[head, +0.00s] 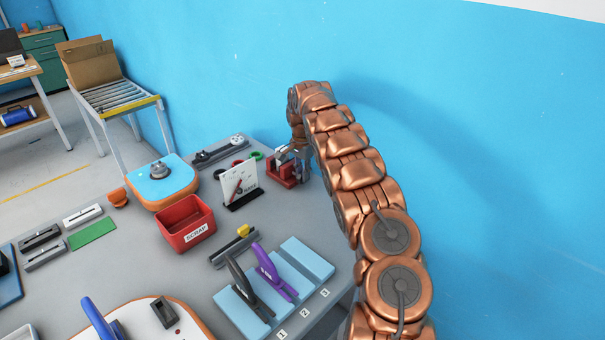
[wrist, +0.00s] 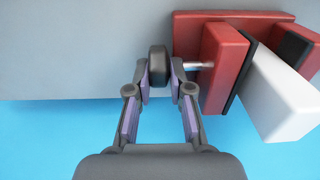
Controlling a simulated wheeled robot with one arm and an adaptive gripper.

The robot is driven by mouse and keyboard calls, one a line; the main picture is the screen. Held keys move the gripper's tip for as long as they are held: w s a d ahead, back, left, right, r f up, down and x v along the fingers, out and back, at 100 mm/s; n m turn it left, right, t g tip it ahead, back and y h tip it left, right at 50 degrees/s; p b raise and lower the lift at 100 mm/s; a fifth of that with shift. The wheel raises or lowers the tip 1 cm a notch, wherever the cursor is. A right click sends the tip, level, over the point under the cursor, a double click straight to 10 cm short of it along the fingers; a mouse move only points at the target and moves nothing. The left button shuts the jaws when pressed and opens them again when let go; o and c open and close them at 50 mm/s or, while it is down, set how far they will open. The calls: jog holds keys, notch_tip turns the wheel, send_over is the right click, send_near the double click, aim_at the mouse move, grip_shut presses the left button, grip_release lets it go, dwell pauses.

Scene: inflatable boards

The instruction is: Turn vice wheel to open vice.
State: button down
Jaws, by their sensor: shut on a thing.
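The red vice (wrist: 222,70) shows in the wrist view at the upper right, with dark pads on its jaws. A white block (wrist: 272,100) stands between the jaws. The black vice wheel (wrist: 158,62) sits at the left end of a short silver shaft. My gripper (wrist: 159,78) is shut on the wheel, one finger on each side of it. In the head view the vice (head: 283,172) is at the back right of the bench, and my gripper (head: 285,153) is above it, small and partly hidden by my arm.
A white sign on a stand (head: 239,184) is left of the vice. A red scrap bin (head: 186,224) and a blue-topped board (head: 161,178) are farther left. Blue racks (head: 303,258) with tools lie in front. The blue wall (head: 480,150) is close behind the vice.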

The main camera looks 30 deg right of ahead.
jog(key=shift+a+f+h+b, duration=0.15)
jog(key=shift+h+b, duration=0.35)
jog(key=shift+b, duration=0.5)
jog(key=shift+f+b, duration=0.1)
jog(key=shift+b, duration=0.25)
jog(key=h+b, duration=0.2)
jog(key=b, duration=0.2)
jog(key=shift+s+a+t, duration=0.1)
jog(key=shift+a+t, duration=0.1)
jog(key=shift+t, duration=0.2)
jog(key=h+b, duration=0.1)
jog(key=b, duration=0.1)
jog(key=h+b, duration=0.1)
jog(key=b, duration=0.1)
jog(key=h+b, duration=0.1)
jog(key=b, duration=0.1)
jog(key=shift+s+a+f+t, duration=0.1)
jog(key=shift+a+f+t, duration=0.1)
jog(key=shift+f+t, duration=0.1)
jog(key=h+b, duration=0.3)
jog(key=b, duration=0.4)
jog(key=shift+a+t, duration=0.15)
jog(key=shift+t, duration=0.15)
jog(key=h+b, duration=0.1)
jog(key=b, duration=0.2)
jog(key=shift+a+r, duration=0.1)
jog(key=shift+r+t+h+b, duration=0.1)
jog(key=shift+t+h+b, duration=0.2)
jog(key=shift+h+b, duration=0.3)
